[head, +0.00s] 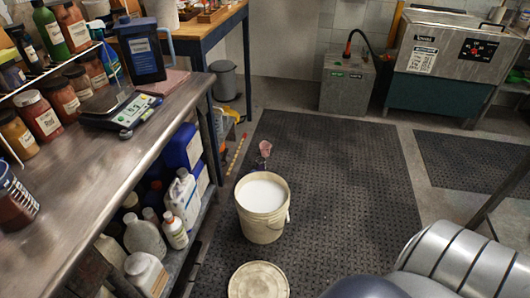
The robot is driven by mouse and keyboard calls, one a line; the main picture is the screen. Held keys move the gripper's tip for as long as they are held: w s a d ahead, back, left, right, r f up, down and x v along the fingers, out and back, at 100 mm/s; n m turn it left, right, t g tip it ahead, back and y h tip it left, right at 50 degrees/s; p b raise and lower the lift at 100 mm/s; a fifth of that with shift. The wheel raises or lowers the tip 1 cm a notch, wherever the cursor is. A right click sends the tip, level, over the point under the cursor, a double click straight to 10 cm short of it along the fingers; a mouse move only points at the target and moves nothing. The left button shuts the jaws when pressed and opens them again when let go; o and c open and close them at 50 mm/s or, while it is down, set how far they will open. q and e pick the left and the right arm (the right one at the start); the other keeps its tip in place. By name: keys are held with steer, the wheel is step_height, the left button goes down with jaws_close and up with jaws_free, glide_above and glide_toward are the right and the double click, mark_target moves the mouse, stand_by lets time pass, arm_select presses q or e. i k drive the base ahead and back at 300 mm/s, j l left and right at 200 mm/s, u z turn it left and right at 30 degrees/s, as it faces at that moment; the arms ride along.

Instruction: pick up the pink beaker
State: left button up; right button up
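A small pink cup-shaped thing (265,148), likely the pink beaker, shows just behind the white bucket (262,228). It is small in the picture, and I cannot tell exactly what it rests on. The bucket stands on the dark floor mat and holds white material up near its rim. Neither of my grippers is in view.
A steel bench (95,165) with jars and a scale (120,107) runs along the left, with bottles on its lower shelf. A round lid (258,281) lies in front of the bucket. The dark mat (345,190) right of the bucket is clear. Steel tanks (450,55) stand at the back.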

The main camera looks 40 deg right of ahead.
mark_target(265, 147)
steer(key=k+l, duration=0.1)
steer(key=l, duration=0.55)
steer(key=k+l, duration=0.1)
steer(key=l, duration=0.55)
steer(key=k+l+z, duration=0.1)
steer(key=l, duration=0.55)
steer(key=k+l, duration=0.1)
steer(key=l, duration=0.55)
steer(key=k+l, duration=0.1)
steer(key=l, duration=0.55)
steer(key=z, duration=0.05)
